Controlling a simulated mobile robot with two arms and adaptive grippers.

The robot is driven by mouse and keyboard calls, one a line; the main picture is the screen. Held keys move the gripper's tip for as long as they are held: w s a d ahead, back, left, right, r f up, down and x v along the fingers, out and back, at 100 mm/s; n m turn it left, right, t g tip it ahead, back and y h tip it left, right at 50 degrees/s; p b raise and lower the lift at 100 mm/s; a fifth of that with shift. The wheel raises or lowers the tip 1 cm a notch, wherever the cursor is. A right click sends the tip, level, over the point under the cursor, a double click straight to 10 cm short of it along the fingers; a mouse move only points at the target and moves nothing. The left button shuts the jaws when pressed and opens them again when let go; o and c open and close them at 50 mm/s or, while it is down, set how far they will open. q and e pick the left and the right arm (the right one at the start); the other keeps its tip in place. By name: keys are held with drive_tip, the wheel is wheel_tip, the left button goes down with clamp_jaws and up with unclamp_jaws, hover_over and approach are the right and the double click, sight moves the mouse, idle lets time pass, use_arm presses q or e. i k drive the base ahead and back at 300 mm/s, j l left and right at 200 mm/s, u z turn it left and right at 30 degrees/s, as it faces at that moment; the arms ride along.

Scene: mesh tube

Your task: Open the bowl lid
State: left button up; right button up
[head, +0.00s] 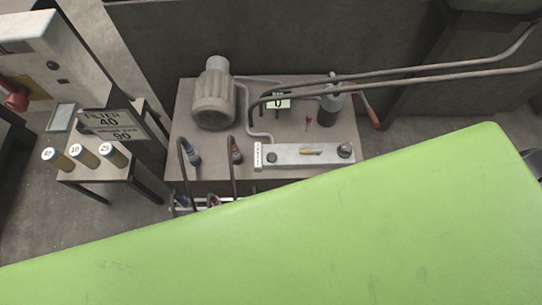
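I cannot pick out a bowl lid with certainty in the head view. A grey ribbed, rounded housing with a narrower cylindrical top (213,95) stands at the back left of a grey bench (290,172). Pipes run out of it to the right. I cannot tell whether it is the bowl or whether its top is a lid. Neither of my grippers is in view. A large flat green surface (330,235) fills the lower part of the view and hides whatever lies behind it.
Hoses (440,72) extend right. A side table at left holds several capped cylinders (83,156) and a "FILTER" sign (114,126). Floor shows at lower left.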

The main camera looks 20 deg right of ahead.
sight(334, 103)
drive_tip(key=k+l+z, duration=0.1)
drive_tip(key=z, duration=0.95)
drive_tip(key=k+l, duration=0.05)
drive_tip(key=k, duration=0.05)
